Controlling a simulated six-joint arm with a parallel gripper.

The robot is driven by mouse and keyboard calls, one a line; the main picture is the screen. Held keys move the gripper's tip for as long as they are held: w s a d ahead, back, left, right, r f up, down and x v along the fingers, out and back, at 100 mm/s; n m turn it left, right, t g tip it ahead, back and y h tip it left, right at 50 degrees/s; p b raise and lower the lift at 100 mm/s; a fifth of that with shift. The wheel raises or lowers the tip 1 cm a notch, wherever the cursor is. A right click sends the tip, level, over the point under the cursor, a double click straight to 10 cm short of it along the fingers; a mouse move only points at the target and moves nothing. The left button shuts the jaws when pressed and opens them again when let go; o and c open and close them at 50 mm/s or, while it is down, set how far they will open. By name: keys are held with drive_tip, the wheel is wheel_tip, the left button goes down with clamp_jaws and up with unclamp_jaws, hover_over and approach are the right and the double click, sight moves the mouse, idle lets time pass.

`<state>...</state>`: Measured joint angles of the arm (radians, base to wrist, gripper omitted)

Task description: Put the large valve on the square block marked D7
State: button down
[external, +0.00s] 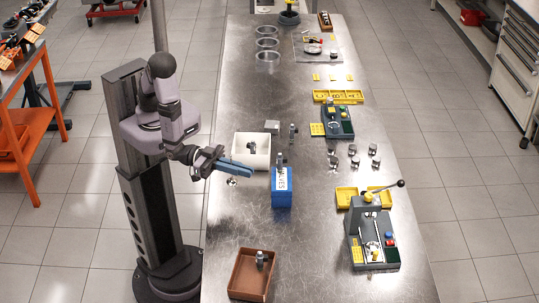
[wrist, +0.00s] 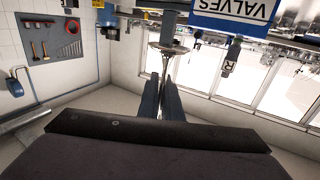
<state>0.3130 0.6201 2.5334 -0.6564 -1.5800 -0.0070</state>
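My gripper (external: 245,172) reaches right over the left table edge, its blue fingers level and close together. In the wrist view the fingers (wrist: 163,92) are shut around a thin stem. A valve's round head (wrist: 168,48) shows just beyond the tips. A small pale disc (external: 232,181) under the fingers in the external view looks like the same head, pointing down. I cannot tell the valve's size mark. The blue block marked VALVES (external: 282,190) stands right of the gripper with an upright part (external: 280,160) on top; it shows upside down in the wrist view (wrist: 235,10). No D7 mark is legible.
A white bin (external: 238,155) lies behind the fingers, with a small grey block (external: 272,126) behind it. A brown tray (external: 235,285) is at the front. Several pistons (external: 353,150) and a lever fixture (external: 372,235) stand to the right. Bare tabletop lies between.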

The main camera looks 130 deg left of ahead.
drive_tip(key=w+d+m+t+h, duration=0.1)
drive_tip(key=w+d+m+h, duration=0.1)
drive_tip(key=d+m+h, duration=0.5)
drive_tip(key=s+a+r+n+g+y, duration=0.15)
drive_tip(key=a+n+y, duration=0.25)
drive_tip(key=a, duration=1)
drive_tip(key=s+a+r+n+y, duration=0.15)
drive_tip(key=a+n+y, duration=0.25)
drive_tip(key=a, duration=0.9)
drive_tip(key=s+a+r+n+g+y, duration=0.2)
drive_tip(key=s+a+n+g+y, duration=0.2)
drive_tip(key=s+a, duration=0.5)
drive_tip(key=s+a+r+n+g+y, duration=0.2)
drive_tip(key=s+a+n+g+y, duration=0.15)
drive_tip(key=s+a, duration=0.55)
drive_tip(key=s+a+f+n+g+y, duration=0.2)
drive_tip(key=s+a+f+g, duration=0.1)
drive_tip(key=f, duration=0.5)
drive_tip(key=shift+s+a+f, duration=0.15)
drive_tip(key=shift+a+f, duration=0.2)
drive_tip(key=shift+a, duration=0.2)
drive_tip(key=shift+y, duration=0.25)
